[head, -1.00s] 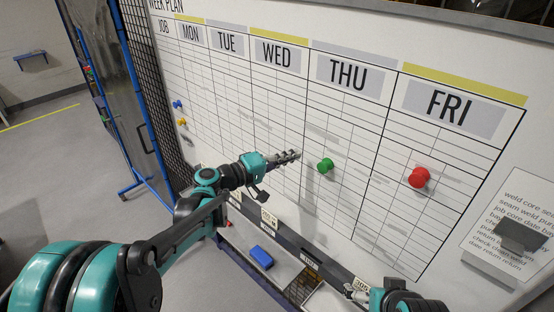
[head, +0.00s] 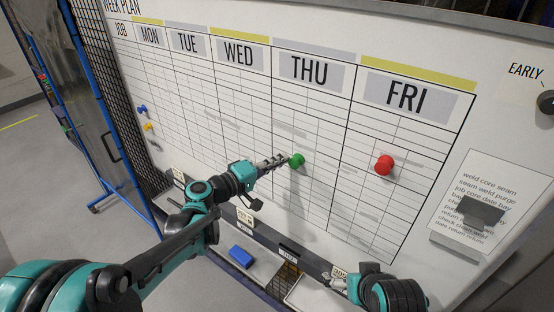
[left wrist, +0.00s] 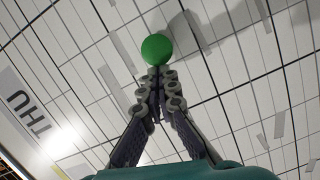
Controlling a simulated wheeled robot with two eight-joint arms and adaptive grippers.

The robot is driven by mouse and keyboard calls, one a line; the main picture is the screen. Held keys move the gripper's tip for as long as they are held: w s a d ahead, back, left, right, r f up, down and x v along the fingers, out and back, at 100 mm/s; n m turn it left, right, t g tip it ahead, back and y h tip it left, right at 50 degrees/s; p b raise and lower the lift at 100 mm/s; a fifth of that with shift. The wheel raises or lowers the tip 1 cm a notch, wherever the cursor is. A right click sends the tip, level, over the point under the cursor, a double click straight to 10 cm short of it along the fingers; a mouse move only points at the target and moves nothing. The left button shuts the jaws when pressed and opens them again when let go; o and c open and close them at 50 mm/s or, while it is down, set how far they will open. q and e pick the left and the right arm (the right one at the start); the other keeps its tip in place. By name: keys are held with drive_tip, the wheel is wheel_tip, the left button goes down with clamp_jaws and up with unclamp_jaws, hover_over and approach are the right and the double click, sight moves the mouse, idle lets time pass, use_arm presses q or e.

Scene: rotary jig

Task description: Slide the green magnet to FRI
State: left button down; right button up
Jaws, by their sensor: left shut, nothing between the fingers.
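The whiteboard week plan (head: 225,110) has columns from MON to FRI. The green magnet (head: 297,160) sits on the board in the THU column, left of the FRI column under the FRI heading (head: 406,96). My left gripper (head: 284,161) is shut and empty, its fingertips at the left side of the green magnet. In the left wrist view the green magnet (left wrist: 157,48) is just beyond the closed fingertips, seemingly touching or nearly so. My right gripper (head: 339,282) is low at the board's bottom edge; its finger opening is too small to tell.
A red magnet (head: 384,165) sits in the FRI column, right of the green one. Blue (head: 142,109) and yellow (head: 148,127) magnets are at the far left. A paper note (head: 480,195) with a dark clip is at the right. A blue eraser-like block (head: 241,255) lies on the ledge below.

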use_arm(q)
approach(371, 187)
drive_tip(key=x, duration=0.3)
drive_tip(key=b+x, duration=0.1)
drive_tip(key=shift+w+a, duration=0.2)
drive_tip(key=shift+w, duration=0.3)
drive_tip(key=shift+s+d, duration=0.25)
drive_tip(key=shift+d, duration=0.1)
